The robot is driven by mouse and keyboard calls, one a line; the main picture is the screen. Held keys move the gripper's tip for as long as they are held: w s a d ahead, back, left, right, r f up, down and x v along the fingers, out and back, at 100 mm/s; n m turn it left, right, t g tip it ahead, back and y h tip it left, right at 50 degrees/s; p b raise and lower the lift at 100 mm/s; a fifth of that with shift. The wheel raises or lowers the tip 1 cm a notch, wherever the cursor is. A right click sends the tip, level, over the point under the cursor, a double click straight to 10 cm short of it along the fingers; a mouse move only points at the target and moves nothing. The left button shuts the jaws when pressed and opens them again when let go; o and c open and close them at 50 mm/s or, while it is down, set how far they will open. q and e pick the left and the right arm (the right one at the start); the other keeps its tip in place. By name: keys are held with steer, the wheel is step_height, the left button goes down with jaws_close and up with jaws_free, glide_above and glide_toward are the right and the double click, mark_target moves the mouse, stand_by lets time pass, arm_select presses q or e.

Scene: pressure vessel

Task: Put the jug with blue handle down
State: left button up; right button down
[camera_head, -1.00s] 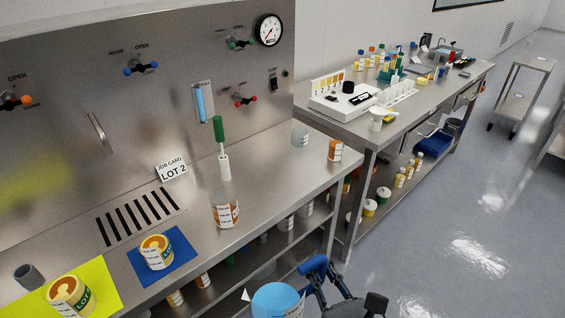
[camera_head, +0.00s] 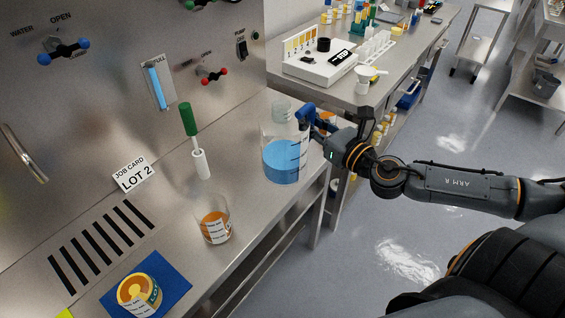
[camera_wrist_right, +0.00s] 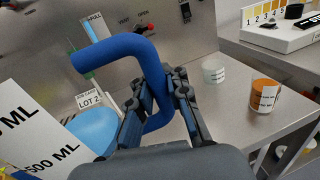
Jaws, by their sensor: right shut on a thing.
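The clear jug (camera_head: 278,160) with the blue handle (camera_head: 307,112) holds blue liquid and looks upright at the steel bench's (camera_head: 240,205) right front part. I cannot tell whether its base touches the bench or hangs just above. My right gripper (camera_head: 322,127) is shut on the handle, to the right of the jug. In the right wrist view, the fingers (camera_wrist_right: 160,105) close around the blue handle (camera_wrist_right: 120,48). The jug's wall (camera_wrist_right: 35,125), with a "500 ML" mark, shows there at left. My left gripper is out of view.
A beaker with orange contents (camera_head: 213,228) stands left of the jug. A green-handled tool (camera_head: 190,120) stands near the panel. A labelled jar (camera_head: 138,292) sits on a blue mat (camera_head: 175,280).

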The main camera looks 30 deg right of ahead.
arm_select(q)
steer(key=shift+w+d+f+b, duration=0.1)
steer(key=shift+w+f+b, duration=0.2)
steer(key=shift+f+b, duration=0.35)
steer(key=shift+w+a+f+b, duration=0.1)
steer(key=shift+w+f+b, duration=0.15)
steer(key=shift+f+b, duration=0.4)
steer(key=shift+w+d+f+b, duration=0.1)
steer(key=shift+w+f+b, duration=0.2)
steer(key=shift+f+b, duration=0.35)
arm_select(e)
steer(key=shift+w+d+f, duration=1.15)
steer(key=shift+w+f, duration=0.95)
steer(key=shift+w, duration=0.1)
steer(key=shift+w+d+f, duration=1.15)
steer(key=shift+w+f, duration=1)
steer(key=shift+w+d+f, duration=1.15)
steer(key=shift+w+f, duration=0.95)
steer(key=shift+w, duration=0.1)
steer(key=c, duration=1.3)
jaws_free()
steer(key=shift+f, duration=0.1)
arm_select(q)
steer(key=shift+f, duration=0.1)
